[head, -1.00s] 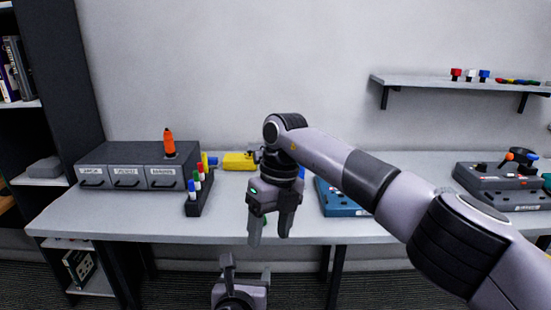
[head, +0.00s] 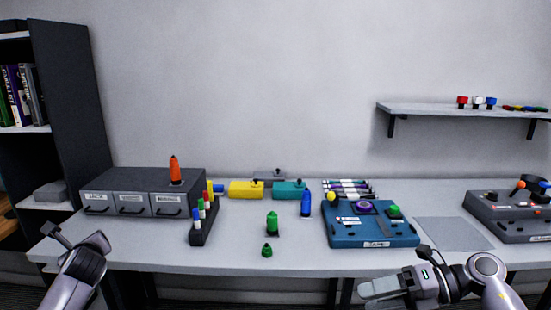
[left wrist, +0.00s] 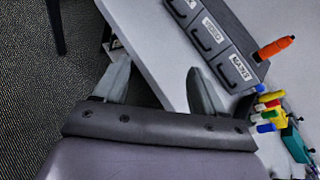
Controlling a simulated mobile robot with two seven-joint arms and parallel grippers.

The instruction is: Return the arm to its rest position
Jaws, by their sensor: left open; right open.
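My right gripper (head: 372,292) is low at the right of the head view, in front of the table's near edge, with its arm bent back to the lower right corner. It is open and nothing shows between its fingers. My left arm (head: 78,272) is at the lower left of the head view, in front of the drawer unit; its fingers are not clear there. In the left wrist view my left gripper (left wrist: 160,88) is open and empty, its two fingers apart near the table's edge.
The table (head: 310,258) holds a grey drawer unit (head: 128,181) with an orange connector (head: 175,171), a marker rack (head: 205,232), green pieces (head: 272,225), a blue one (head: 306,204) and a blue device (head: 370,235). A grey console (head: 510,213) stands right. A wall shelf (head: 455,110) hangs above.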

